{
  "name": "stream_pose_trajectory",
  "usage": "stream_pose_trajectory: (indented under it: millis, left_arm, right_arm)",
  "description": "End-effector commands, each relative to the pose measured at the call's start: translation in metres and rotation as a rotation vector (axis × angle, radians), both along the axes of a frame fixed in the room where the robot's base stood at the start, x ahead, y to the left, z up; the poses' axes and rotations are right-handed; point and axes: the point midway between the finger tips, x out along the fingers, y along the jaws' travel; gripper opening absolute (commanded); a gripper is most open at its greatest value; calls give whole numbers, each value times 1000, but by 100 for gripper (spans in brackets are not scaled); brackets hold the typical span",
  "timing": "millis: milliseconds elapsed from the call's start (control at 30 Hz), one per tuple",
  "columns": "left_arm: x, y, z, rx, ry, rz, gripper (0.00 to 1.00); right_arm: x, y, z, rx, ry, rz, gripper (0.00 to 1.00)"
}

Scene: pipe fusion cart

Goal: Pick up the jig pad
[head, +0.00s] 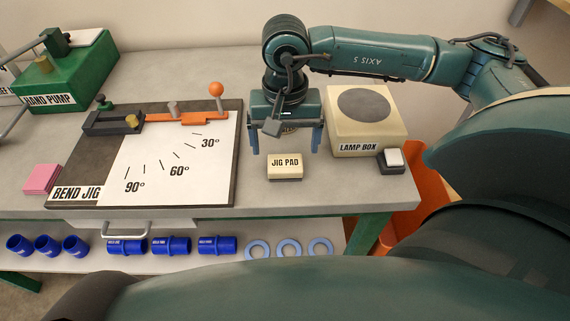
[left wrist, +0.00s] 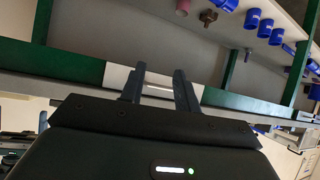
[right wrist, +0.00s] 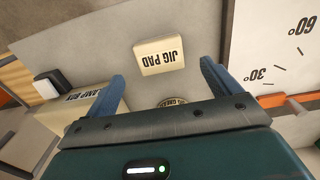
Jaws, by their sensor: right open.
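The bend jig (head: 70,165) lies left of the pad. The lamp box (head: 398,122) and a small white-topped block (head: 391,161) stand to its right. A round labelled item (right wrist: 172,102) lies between my right fingers, partly hidden.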

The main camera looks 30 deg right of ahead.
Motion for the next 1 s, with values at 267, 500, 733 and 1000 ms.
stream_pose_trajectory:
  millis: [267, 500, 733, 1000]
  left_arm:
    - [1, 3, 6, -2, 7, 18, 32]
    - [-1, 5, -1, 6, 29, 24, 32]
    - [0, 5, -1, 7, 27, 25, 32]
    - [0, 5, 1, 6, 23, 23, 32]
  right_arm:
    - [0, -1, -25, 0, 5, -1, 89]
    - [1, -1, -55, 2, 3, -2, 89]
    - [1, -1, -58, 1, 0, -2, 89]
    - [1, -1, -57, 1, 0, -2, 69]
